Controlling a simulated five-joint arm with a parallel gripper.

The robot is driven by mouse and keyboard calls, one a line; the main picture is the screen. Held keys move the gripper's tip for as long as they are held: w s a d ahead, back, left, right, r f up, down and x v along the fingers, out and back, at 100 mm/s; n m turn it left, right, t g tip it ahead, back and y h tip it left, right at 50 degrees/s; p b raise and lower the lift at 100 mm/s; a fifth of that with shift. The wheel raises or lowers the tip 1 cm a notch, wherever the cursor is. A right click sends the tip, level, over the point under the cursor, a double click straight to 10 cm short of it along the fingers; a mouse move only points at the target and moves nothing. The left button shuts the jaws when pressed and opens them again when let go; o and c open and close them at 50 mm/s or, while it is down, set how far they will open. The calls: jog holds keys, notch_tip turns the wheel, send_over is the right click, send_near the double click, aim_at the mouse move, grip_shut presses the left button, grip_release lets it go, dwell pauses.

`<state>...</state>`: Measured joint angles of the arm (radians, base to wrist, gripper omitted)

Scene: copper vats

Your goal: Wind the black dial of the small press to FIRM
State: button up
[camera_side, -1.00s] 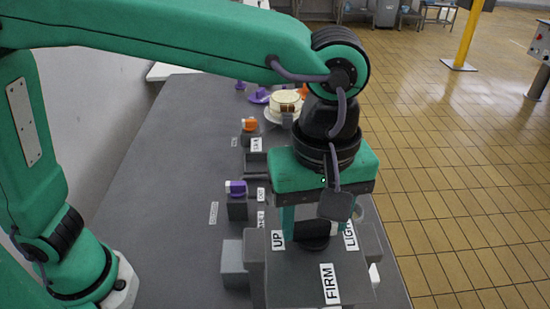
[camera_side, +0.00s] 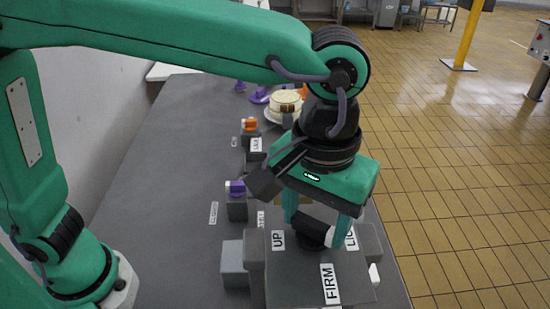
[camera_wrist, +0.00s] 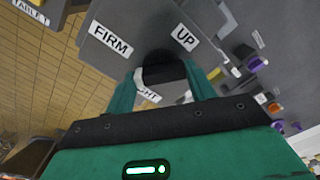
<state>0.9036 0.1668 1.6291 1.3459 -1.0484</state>
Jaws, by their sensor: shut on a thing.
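The black dial (camera_side: 312,228) sits on top of the grey small press (camera_side: 300,286), with UP (camera_side: 278,240), LIGHT (camera_side: 350,240) and FIRM (camera_side: 330,284) labels around it. My gripper (camera_side: 316,231) is directly above, its two green fingers shut on the dial's bar. The bar's white end points right in the side view, near the partly covered LIGHT label. In the wrist view, the dial (camera_wrist: 167,72) is between the fingers, and its white end is at the left, between LIGHT (camera_wrist: 149,93) and FIRM (camera_wrist: 111,39), nearer LIGHT.
A purple-topped grey block (camera_side: 236,205) and an orange-topped one (camera_side: 250,129) stand behind the press, by white labels. A cake (camera_side: 285,103) on a stand is farther back. The grey table (camera_side: 165,190) is clear at left; its right edge drops to tiled floor.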

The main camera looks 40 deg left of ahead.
aim_at(314, 222)
jog(key=m, duration=0.4)
jog(key=shift+m, duration=2.3)
jog(key=o, duration=1)
jog(key=shift+r, duration=3.9)
jog(key=shift+a, duration=0.1)
